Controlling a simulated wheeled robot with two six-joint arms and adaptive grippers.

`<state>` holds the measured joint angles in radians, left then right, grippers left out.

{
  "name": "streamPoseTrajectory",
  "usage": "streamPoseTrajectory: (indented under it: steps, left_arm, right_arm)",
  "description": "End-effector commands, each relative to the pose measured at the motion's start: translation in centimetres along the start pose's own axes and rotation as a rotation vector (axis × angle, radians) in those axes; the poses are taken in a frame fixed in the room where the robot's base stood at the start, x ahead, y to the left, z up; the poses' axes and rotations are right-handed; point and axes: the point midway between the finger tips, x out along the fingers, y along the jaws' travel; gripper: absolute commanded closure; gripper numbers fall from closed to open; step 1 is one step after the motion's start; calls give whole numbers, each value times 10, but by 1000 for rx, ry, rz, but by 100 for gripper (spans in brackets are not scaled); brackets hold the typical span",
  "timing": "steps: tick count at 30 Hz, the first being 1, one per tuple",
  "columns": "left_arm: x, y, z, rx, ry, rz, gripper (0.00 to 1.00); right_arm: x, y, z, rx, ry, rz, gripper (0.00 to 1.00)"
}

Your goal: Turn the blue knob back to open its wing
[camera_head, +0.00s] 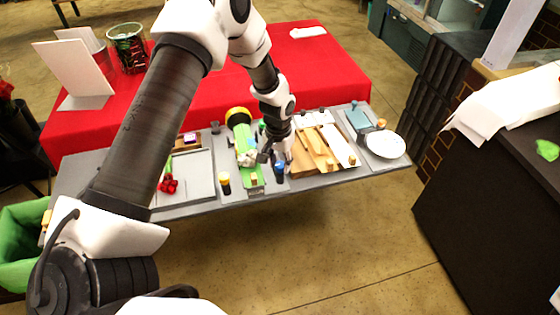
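The blue knob (280,168) stands near the front edge of the grey work board, right of a green holder (253,179). My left gripper (274,157) reaches down from above, its dark fingers right at the blue knob. The fingers are small and partly overlap the knob, so I cannot tell whether they touch or grip it. A bouquet wrapped in green with a yellow end (240,130) lies behind the holder. The wing tied to the blue knob is not clearly distinguishable. My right gripper is not in view.
A yellow-topped black knob (224,182) stands left of the holder. A wooden board with sticks (315,150) and a white bowl (386,145) lie to the right. Red flowers (168,184) lie by a grey tray (200,180). A red-covered table (330,62) is behind.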

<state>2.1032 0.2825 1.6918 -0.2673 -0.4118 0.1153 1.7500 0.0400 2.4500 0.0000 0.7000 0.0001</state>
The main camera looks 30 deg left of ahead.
Motion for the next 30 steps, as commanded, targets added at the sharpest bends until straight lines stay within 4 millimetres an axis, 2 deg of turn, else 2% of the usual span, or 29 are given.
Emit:
streamPoseTrajectory:
  steps: [1,2,17,30]
  left_arm:
    - [0,0,0,0,0,0,92]
    - [0,0,0,0,0,0,100]
    - [1,0,0,65,-2,0,100]
    - [2,0,0,394,-14,0,100]
  right_arm:
    - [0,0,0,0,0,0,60]
    - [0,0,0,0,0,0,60]
    - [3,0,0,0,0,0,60]
    - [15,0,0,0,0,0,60]
